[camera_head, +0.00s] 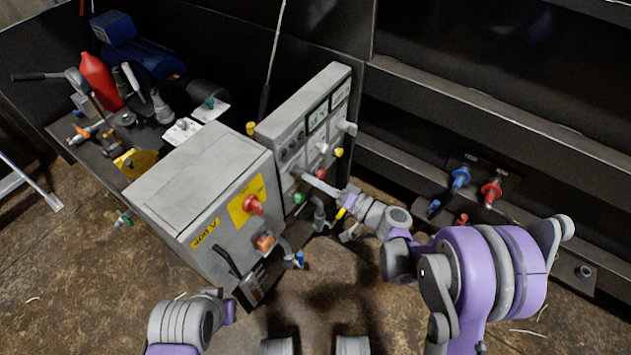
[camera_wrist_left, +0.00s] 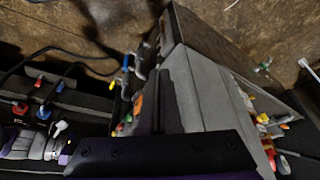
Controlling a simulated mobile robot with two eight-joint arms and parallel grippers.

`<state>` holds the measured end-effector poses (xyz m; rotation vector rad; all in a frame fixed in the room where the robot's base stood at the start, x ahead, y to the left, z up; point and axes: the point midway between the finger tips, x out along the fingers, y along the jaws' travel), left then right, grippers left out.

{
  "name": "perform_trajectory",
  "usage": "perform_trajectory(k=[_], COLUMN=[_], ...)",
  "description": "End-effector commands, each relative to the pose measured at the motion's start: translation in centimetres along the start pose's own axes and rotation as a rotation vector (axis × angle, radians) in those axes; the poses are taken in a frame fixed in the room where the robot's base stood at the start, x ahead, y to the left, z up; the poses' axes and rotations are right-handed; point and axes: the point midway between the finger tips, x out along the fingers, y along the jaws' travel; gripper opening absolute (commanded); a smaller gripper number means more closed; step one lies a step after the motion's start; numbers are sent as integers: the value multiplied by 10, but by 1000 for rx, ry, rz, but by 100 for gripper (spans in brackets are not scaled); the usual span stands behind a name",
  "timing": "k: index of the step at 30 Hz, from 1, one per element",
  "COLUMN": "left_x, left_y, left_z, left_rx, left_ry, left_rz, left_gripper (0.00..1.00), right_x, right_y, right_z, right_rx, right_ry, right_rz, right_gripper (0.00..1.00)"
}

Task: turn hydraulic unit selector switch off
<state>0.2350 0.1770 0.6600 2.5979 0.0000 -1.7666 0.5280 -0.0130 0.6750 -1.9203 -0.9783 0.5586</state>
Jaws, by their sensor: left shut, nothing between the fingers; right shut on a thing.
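The grey control panel (camera_head: 292,122) stands upright in the middle of the head view, with several coloured knobs and small switches on its face. My right gripper (camera_head: 308,179) reaches it from the right. Its fingers are shut on a small switch on the lower part of the panel face, mostly hidden by the fingers. A green knob (camera_head: 299,198) sits just below the fingertips and a red knob (camera_head: 321,173) just beside them. My left gripper (camera_wrist_left: 159,88) is shut and empty, close to the grey cabinet in the left wrist view.
The grey cabinet (camera_head: 198,172), with a red rotary knob (camera_head: 253,204) on a yellow plate, stands left of the panel. A bench with a red bottle (camera_head: 98,78) is behind it. Blue (camera_head: 460,178) and red (camera_head: 491,191) connectors sit on the dark wall at right. Floor is free in front.

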Motion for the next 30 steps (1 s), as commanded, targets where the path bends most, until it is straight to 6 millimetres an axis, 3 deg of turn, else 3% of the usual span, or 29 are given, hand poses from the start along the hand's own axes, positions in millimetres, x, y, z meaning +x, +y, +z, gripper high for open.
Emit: perform_trajectory(k=[15, 30], left_x=[5, 6], left_y=[0, 0], left_z=[1, 1], left_rx=[0, 0], left_ry=[-1, -1], left_rz=[0, 0], left_gripper=[0, 0], right_x=[0, 0], right_y=[0, 0], right_z=[0, 0], right_rx=[400, 532], right_ry=[0, 0], right_rz=[0, 1], right_gripper=[0, 0])
